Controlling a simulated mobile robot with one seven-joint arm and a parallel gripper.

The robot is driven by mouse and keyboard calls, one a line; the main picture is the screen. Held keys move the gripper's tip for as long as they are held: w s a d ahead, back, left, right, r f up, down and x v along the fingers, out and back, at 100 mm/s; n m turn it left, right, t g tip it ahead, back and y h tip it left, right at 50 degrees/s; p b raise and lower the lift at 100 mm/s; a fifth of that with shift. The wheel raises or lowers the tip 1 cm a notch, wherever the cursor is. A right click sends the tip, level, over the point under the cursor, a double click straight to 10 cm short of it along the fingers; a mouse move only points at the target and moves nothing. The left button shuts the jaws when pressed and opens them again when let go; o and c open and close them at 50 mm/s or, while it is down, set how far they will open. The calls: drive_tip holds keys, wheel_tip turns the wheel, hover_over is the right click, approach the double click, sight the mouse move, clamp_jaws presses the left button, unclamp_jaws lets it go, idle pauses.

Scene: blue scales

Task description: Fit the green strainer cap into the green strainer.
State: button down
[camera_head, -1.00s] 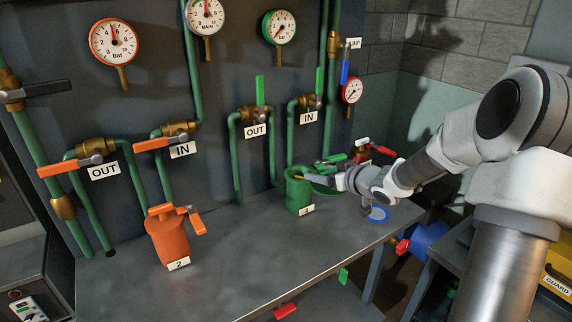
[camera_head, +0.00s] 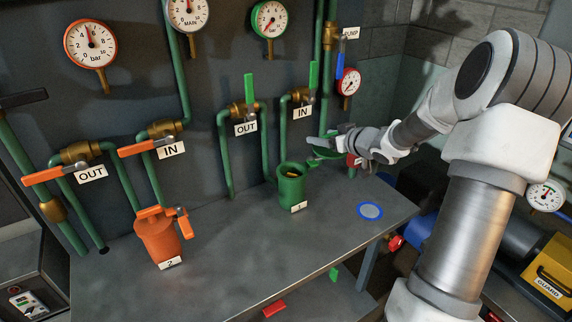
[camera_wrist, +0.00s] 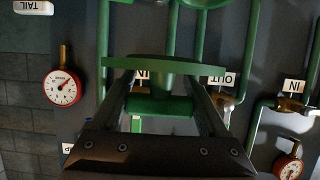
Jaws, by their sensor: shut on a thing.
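The green strainer (camera_head: 291,188) stands upright on the grey bench with label 1. Its mouth is open, and something yellow shows inside. The green strainer cap (camera_head: 324,151) is in my gripper (camera_head: 341,143), above and to the right of the strainer and apart from it. In the wrist view, the cap (camera_wrist: 165,65) shows as a thin green disc seen nearly edge-on. Its green handle bar (camera_wrist: 160,105) sits between the fingers of my gripper (camera_wrist: 163,84), which is shut on it. The cap's underside is hidden.
An orange strainer (camera_head: 158,238) with its lid on stands at the left of the bench (camera_head: 250,250). A blue ring (camera_head: 369,211) lies flat at the right. Green pipes and valve handles (camera_head: 249,88) rise behind the green strainer. The bench's middle is clear.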

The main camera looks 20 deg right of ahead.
drive_tip(key=shift+w+a+f+b, duration=0.85)
drive_tip(key=shift+w+a+f, duration=0.5)
drive_tip(key=shift+f, duration=0.45)
drive_tip(key=shift+w+a+f+b, duration=0.85)
drive_tip(key=shift+w+a+f, duration=0.55)
drive_tip(key=shift+f, duration=0.35)
drive_tip(key=shift+w+a+f+b, duration=0.85)
drive_tip(key=shift+w+a+f, duration=0.35)
drive_tip(key=shift+w+f, duration=0.45)
drive_tip(key=shift+s+f, duration=0.15)
drive_tip(key=shift+f, duration=0.05)
drive_tip(key=shift+f, duration=0.3)
unclamp_jaws()
